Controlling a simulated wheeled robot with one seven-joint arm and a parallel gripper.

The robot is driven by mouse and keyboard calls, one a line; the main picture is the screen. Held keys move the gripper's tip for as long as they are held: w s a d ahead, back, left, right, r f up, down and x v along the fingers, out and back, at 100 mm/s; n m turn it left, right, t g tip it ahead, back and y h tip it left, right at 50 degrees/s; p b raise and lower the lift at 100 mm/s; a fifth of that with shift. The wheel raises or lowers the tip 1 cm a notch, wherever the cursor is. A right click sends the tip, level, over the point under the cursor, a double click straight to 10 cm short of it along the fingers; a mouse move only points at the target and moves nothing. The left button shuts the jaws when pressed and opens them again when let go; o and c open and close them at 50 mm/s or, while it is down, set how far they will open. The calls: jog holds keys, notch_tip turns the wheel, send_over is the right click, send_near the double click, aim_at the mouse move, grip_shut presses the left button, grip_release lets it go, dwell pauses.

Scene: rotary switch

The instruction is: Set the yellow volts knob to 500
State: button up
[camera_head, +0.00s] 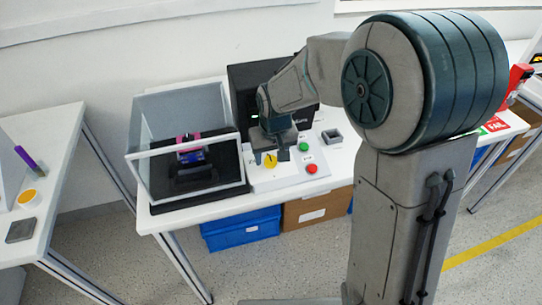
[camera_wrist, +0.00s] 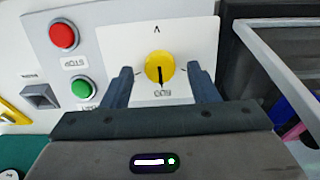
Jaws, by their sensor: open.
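The yellow volts knob (camera_wrist: 160,68) sits on a white dial plate (camera_wrist: 190,38) in the wrist view, with a dark pointer mark running toward the printed number at the picture's bottom, which reads upside down and looks like 500 or 600. A "V" is printed on the far side. The knob also shows in the head view (camera_head: 270,160). My gripper (camera_wrist: 158,82) is open, with one finger on either side of the knob and a gap to each. In the head view my gripper (camera_head: 279,153) is just above the knob panel.
A red button (camera_wrist: 63,36) and a green button (camera_wrist: 81,88) sit beside the dial plate. A clear-walled box (camera_head: 190,150) stands close on the knob's other side. A dark screen (camera_head: 250,85) stands behind. A small grey square holder (camera_head: 332,137) is on the table.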

jog(key=v, duration=1.2)
jog(key=shift+r+p, duration=0.35)
jog(key=shift+p, duration=0.05)
jog(key=s+d+r+m+p, duration=0.1)
jog(key=s+d+m+p, duration=0.2)
jog(key=s+d, duration=1)
jog(key=s+p, duration=0.2)
jog(key=s, duration=0.2)
jog(key=shift+r+h, duration=0.3)
jog(key=shift+r, duration=0.1)
jog(key=shift+d, duration=0.15)
jog(key=shift+c, duration=0.3)
dwell(1.3)
